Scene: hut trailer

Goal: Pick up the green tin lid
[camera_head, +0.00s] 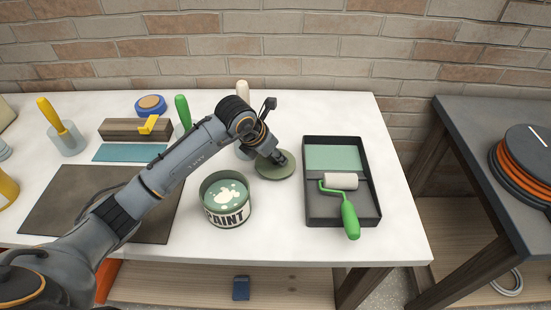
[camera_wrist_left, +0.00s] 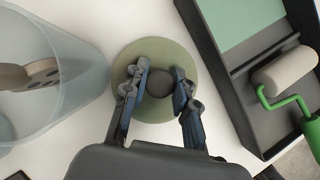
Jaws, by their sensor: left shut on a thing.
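The green tin lid (camera_head: 272,173) is a round, dull green disc with a dark knob at its middle. In the head view it is between the paint tin and the roller tray, at or just above the white table; I cannot tell which. My left gripper (camera_head: 281,160) comes down over it from the upper left. In the left wrist view, the lid (camera_wrist_left: 150,47) is below the fingers of my left gripper (camera_wrist_left: 159,77), which are shut on its dark knob. My right gripper is not in view.
An open paint tin (camera_head: 227,214) stands close to the left of the lid. A black tray (camera_head: 312,208) with a green-handled roller (camera_head: 349,212) lies to the right. A clear container (camera_wrist_left: 75,85) is left of the lid in the wrist view. The table's front right is bare.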

